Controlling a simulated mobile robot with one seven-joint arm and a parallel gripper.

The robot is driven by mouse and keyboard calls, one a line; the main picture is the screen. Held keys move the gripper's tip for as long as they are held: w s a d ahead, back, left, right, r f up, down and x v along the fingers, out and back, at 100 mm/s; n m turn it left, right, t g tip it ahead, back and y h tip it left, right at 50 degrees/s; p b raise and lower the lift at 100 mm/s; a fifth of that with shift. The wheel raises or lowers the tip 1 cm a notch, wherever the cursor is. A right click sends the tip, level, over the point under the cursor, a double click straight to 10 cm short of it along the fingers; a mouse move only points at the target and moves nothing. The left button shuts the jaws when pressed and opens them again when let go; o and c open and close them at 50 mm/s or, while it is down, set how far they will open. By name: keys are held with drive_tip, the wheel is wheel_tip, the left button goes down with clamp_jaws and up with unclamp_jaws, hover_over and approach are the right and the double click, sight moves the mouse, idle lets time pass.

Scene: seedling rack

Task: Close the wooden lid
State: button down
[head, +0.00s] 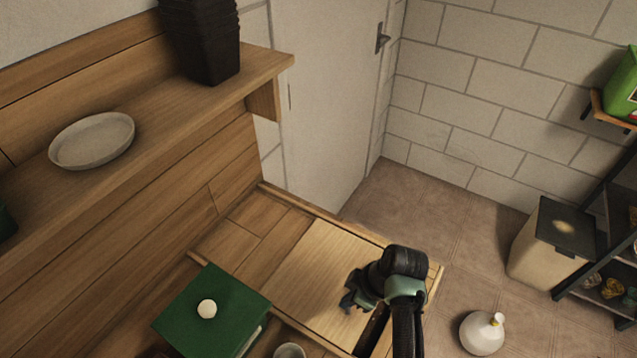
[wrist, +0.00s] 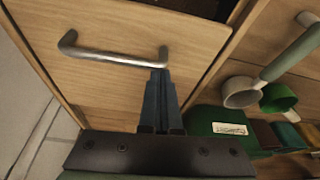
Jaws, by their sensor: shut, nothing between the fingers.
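The wooden lid (head: 318,262) is a pale flat panel set in the bench top in the head view. A dark gap (head: 372,332) shows beside its lower-right edge, so the compartment is partly uncovered. In the wrist view the lid (wrist: 105,85) carries a metal bar handle (wrist: 112,55). My gripper (head: 350,300) is over the lid near the gap and hides the handle in the head view. In the wrist view my gripper (wrist: 160,78) is shut and empty, its tips at the handle's right end. I cannot tell whether they touch it.
A green box (head: 215,310) with a white knob stands left of the lid, with a cup (head: 289,351) nearby. A shelf (head: 190,90) holds a plate (head: 92,140) and black pots (head: 202,40).

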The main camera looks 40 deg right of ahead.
drive_tip(key=shift+s+d+p, duration=0.15)
drive_tip(key=shift+s+d, duration=0.1)
drive_tip(key=shift+s, duration=0.5)
drive_tip(key=shift+s+d+p, duration=0.1)
drive_tip(key=shift+s+d, duration=0.2)
drive_tip(key=shift+s, duration=0.45)
drive_tip(key=shift+s+d+p, duration=0.15)
drive_tip(key=shift+s+d, duration=0.1)
drive_tip(key=shift+s, duration=0.5)
drive_tip(key=w, duration=0.1)
drive_tip(key=w+a, duration=0.1)
drive_tip(key=w+r, duration=0.1)
drive_tip(key=shift+w+a+r, duration=0.1)
drive_tip(key=shift+w+a, duration=0.25)
drive_tip(key=shift+a, duration=0.05)
drive_tip(key=v, duration=0.9)
drive_tip(key=shift+r+b, duration=0.15)
drive_tip(key=shift+b, duration=0.2)
drive_tip(key=shift+s, duration=0.1)
